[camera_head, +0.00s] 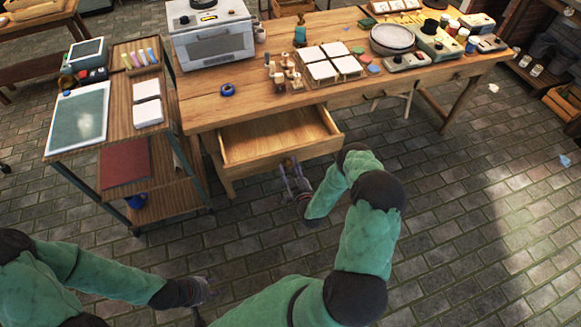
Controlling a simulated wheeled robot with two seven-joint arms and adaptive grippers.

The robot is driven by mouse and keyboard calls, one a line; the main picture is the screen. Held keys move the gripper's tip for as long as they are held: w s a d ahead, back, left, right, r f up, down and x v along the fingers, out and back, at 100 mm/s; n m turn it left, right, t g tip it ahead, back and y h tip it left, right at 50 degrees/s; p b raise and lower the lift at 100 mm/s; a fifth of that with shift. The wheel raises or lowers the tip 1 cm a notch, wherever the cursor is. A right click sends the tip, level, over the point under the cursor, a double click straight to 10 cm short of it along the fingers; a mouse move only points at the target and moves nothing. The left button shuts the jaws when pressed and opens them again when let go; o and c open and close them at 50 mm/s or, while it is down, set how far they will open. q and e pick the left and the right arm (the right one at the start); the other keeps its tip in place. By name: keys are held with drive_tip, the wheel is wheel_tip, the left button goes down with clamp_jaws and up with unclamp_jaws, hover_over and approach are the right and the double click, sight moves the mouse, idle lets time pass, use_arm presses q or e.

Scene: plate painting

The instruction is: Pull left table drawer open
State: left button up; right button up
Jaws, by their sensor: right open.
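The left table drawer (262,138) stands pulled out from under the wooden table's front edge, and its inside looks empty. Its front panel faces me. My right gripper (291,172) is at the lower middle of that front panel, close to it, with its fingers apart. A handle there cannot be made out clearly, and I cannot tell whether the fingers touch the drawer. My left gripper (207,288) is low at the left over the floor, far from the drawer. It is small and dark, and its fingers are hard to make out.
The wooden table (245,105) carries a white oven (212,45), a tile set (325,65), a bowl (392,38) and small boxes. A shelf cart (118,120) stands close to the drawer's left.

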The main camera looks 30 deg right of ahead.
drive_tip(key=v, duration=1.1)
drive_tip(key=shift+s+a, duration=0.2)
drive_tip(key=shift+s, duration=0.2)
drive_tip(key=w+a+f+g+y, duration=0.1)
drive_tip(key=a+f+g+y, duration=0.2)
drive_tip(key=a+g, duration=0.3)
drive_tip(key=a+f+g+y, duration=0.2)
drive_tip(key=a+g+y, duration=0.1)
drive_tip(key=a, duration=0.5)
drive_tip(key=s+a+r+g+y, duration=0.1)
drive_tip(key=s+a+r+g, duration=0.1)
drive_tip(key=s+a+g, duration=0.2)
drive_tip(key=s+a+r+g+y, duration=0.1)
drive_tip(key=s+a+g, duration=0.3)
drive_tip(key=s, duration=0.6)
drive_tip(key=shift+s+a+r, duration=0.2)
drive_tip(key=shift+a+r, duration=0.25)
drive_tip(key=shift+a, duration=0.4)
